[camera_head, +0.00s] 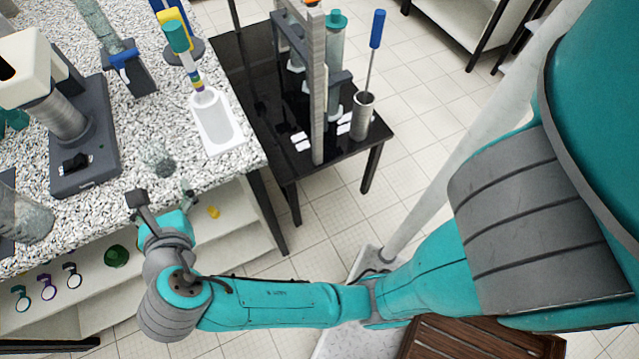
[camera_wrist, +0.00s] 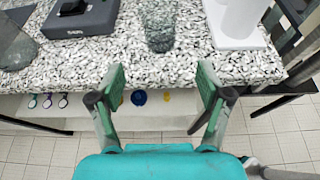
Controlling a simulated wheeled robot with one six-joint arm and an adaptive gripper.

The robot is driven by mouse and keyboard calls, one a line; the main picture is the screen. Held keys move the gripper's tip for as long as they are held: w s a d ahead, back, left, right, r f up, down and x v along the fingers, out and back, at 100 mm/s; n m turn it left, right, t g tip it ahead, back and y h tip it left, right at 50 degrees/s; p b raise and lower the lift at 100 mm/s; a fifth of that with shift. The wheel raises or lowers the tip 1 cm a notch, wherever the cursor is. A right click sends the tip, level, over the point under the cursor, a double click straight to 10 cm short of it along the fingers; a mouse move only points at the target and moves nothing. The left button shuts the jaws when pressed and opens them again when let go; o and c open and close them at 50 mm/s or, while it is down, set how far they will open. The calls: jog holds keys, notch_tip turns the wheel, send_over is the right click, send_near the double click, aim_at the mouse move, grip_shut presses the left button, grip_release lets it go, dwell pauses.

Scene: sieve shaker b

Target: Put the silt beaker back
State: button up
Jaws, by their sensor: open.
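A clear glass beaker (camera_head: 157,160) stands upright on the speckled counter near its front edge; it also shows in the wrist view (camera_wrist: 158,25), top centre, with greyish contents. A larger clear vessel (camera_head: 25,218) stands at the counter's left; part of it shows in the wrist view (camera_wrist: 12,45). No label is readable, so I cannot tell for sure which is the silt beaker. My gripper (camera_wrist: 162,78) is open and empty, its fingers spread at the counter's front edge, short of the smaller beaker and roughly in line with it. It is partly hidden by my wrist in the head view.
A dark-based machine (camera_head: 85,150) stands left of the smaller beaker, and a white tray (camera_head: 218,125) lies to its right. A black side table (camera_head: 255,80) holds a rack and a metal cup (camera_head: 362,118). A shelf (camera_head: 140,265) with small items runs below the counter.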

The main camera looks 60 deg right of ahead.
jog(key=s+d+f+m+t+y, duration=0.1)
jog(key=s+d+f+m+y, duration=0.15)
jog(key=s+f+m, duration=0.4)
jog(key=s+d+f+m+t+y, duration=0.1)
jog(key=s+d+f+m+y, duration=0.2)
jog(key=s+f, duration=0.5)
jog(key=s+r+m+y, duration=0.1)
jog(key=s+r+m, duration=0.1)
jog(key=s+m, duration=0.7)
jog(key=s+r+m+t+y, duration=0.1)
jog(key=s+r+m, duration=0.2)
jog(key=s+m, duration=0.7)
jog(key=shift+s+d+r+t, duration=0.2)
jog(key=shift+d+r+t, duration=0.1)
jog(key=shift+d, duration=0.15)
